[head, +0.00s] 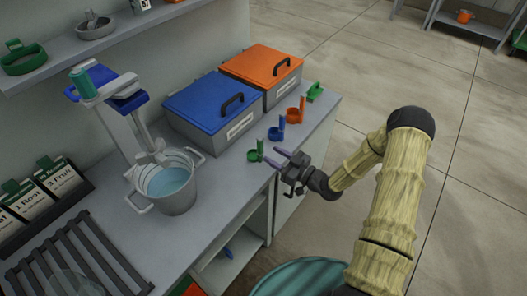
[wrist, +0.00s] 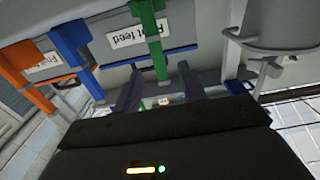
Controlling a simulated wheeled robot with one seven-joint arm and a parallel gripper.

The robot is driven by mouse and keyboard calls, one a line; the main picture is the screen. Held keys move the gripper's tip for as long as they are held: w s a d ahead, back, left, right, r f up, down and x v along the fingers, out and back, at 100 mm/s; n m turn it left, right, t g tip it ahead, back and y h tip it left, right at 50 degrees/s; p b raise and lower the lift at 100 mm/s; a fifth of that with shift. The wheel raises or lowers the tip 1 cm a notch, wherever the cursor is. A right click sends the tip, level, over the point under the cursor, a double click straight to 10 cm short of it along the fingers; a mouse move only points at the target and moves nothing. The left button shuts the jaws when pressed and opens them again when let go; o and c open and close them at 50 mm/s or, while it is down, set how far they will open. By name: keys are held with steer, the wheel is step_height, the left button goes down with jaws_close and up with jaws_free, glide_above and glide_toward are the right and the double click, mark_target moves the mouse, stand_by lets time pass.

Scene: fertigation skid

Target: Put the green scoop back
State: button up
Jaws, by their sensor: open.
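The green scoop (head: 255,153) sits on the grey counter near its front edge, in front of the blue-lidded bin.
A blue scoop (head: 277,131) and an orange scoop (head: 296,112) stand in a row beyond. Behind are a blue-lidded bin (head: 203,103) and an orange-lidded bin (head: 259,66). A bucket of water (head: 181,201) stands left. A green object (head: 315,92) lies at the counter's far corner.

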steer(key=b+v, duration=0.1)
steer(key=v, duration=0.7)
steer(key=shift+d, duration=0.25)
